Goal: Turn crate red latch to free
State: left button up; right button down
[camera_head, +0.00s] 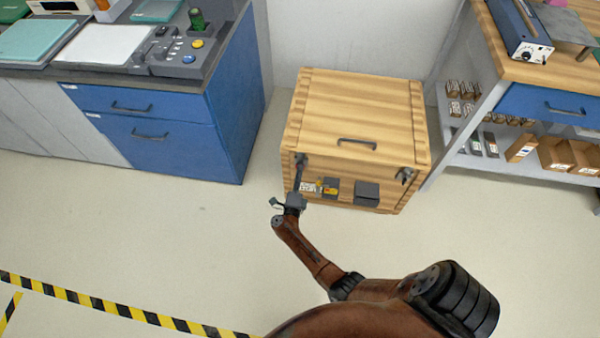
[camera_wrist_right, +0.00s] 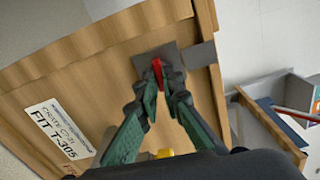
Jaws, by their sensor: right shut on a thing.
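The wooden crate (camera_head: 355,112) stands on the floor against the back wall, its lid down and a dark handle on the lid. The red latch (camera_wrist_right: 157,72) shows in the right wrist view on a dark plate near the crate's edge. My right gripper (camera_wrist_right: 164,82) is shut on the red latch, one green-padded finger on each side. A second dark latch (camera_head: 405,175) sits at the front right. My left gripper is not in view.
A blue-drawer cabinet (camera_head: 165,122) stands to the left of the crate with a gap between. A shelf bench (camera_head: 540,80) stands close on the right. The floor (camera_head: 190,240) in front is clear, with yellow-black tape at lower left.

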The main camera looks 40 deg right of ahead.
jog(key=shift+f, duration=0.1)
dwell(0.3)
jog(key=c, duration=2.1)
grip_release()
jog(key=v, duration=0.7)
jog(key=shift+s+a, duration=0.15)
jog(key=shift+a, duration=0.1)
